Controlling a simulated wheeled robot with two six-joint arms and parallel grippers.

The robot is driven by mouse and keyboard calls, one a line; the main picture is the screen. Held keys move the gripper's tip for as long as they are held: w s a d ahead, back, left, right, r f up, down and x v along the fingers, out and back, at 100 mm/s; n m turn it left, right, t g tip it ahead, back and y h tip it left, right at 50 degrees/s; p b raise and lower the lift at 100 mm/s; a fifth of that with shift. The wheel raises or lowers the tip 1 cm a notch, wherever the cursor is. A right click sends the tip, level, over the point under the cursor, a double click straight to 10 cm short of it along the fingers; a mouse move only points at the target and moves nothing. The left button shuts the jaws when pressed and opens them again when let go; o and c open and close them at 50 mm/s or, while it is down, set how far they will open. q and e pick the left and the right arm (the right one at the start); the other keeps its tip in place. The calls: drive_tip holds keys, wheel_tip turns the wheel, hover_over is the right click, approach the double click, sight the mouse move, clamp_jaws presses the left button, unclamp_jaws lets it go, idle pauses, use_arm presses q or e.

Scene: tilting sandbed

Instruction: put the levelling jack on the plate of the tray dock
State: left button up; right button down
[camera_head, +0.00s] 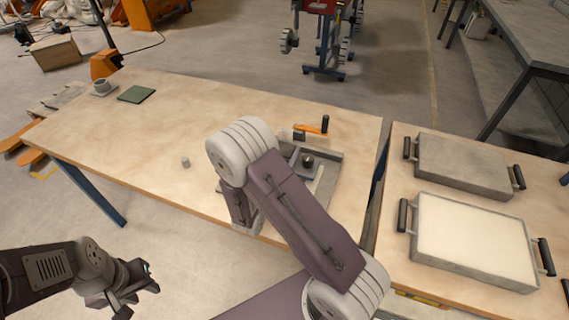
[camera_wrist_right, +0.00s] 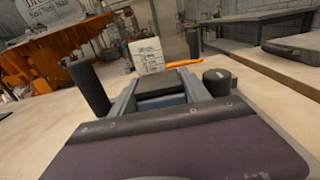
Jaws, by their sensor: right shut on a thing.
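The tray dock (camera_head: 331,172) is a grey frame on the near right of the wooden table, with a recess and a dark round knob (camera_head: 307,160). My right arm covers its left part. My right gripper's fingers are hidden behind the arm in the head view; the wrist view shows the gripper (camera_wrist_right: 165,85) low over the table. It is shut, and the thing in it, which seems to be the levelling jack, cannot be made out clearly. My left gripper (camera_head: 139,284) is open and empty, off the table's front edge.
An orange crank (camera_head: 311,129) with a black grip stands behind the dock. A small grey cylinder (camera_head: 185,161), a green pad (camera_head: 136,94) and a cup (camera_head: 101,86) are on the left. Two handled trays, one grey (camera_head: 462,166), one pale-filled (camera_head: 473,282), lie on the right table.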

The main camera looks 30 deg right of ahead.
sight(285, 159)
drive_tip(key=shift+w+f, duration=0.1)
drive_tip(key=shift+f, duration=0.1)
wheel_tip(285, 159, down, 3)
drive_tip(key=shift+f+b, duration=0.1)
drive_tip(key=shift+b, duration=0.35)
drive_tip(key=shift+f, duration=0.25)
drive_tip(key=shift+f, duration=0.1)
drive_tip(key=shift+c, duration=2.4)
unclamp_jaws()
